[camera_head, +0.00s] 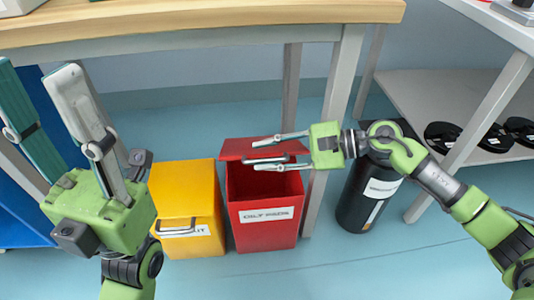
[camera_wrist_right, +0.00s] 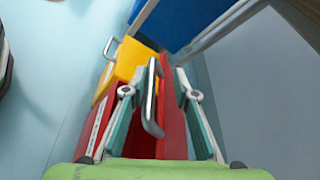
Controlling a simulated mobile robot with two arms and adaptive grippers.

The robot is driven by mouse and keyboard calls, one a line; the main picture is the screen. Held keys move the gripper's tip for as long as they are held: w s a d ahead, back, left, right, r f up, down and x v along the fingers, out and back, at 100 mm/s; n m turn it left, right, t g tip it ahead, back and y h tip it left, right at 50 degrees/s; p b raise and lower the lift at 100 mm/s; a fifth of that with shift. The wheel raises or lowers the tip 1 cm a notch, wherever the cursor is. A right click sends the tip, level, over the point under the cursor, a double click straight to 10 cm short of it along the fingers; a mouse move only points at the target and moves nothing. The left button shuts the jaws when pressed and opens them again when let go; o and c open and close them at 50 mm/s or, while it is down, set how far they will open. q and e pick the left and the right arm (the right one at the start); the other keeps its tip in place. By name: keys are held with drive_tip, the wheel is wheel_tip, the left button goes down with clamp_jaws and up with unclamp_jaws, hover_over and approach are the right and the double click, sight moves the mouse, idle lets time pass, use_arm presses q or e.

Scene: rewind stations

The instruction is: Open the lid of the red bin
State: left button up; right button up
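The red bin (camera_head: 262,226) stands on the floor under the table in the head view, with a white label on its front. Its lid (camera_head: 240,147) is raised at the back, and the dark inside shows. My right gripper (camera_head: 254,153) is at the lid, with its fingers apart on either side of the lid's grey handle (camera_head: 271,158). In the right wrist view the handle (camera_wrist_right: 152,97) stands between the spread fingers, with no clear grip on it. My left gripper (camera_head: 36,76) is open and empty at the left, pointing up.
A yellow bin (camera_head: 185,188) with its lid down stands left of the red bin. The wooden tabletop (camera_head: 200,24) is above. A shelf (camera_head: 425,95) with black reels is at right. Floor in front is clear.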

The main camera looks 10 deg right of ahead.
drive_tip(key=shift+d+r, duration=0.1)
drive_tip(key=v, duration=1.1)
drive_tip(key=shift+s+d, duration=0.2)
drive_tip(key=shift+d, duration=0.15)
drive_tip(key=shift+r, duration=0.1)
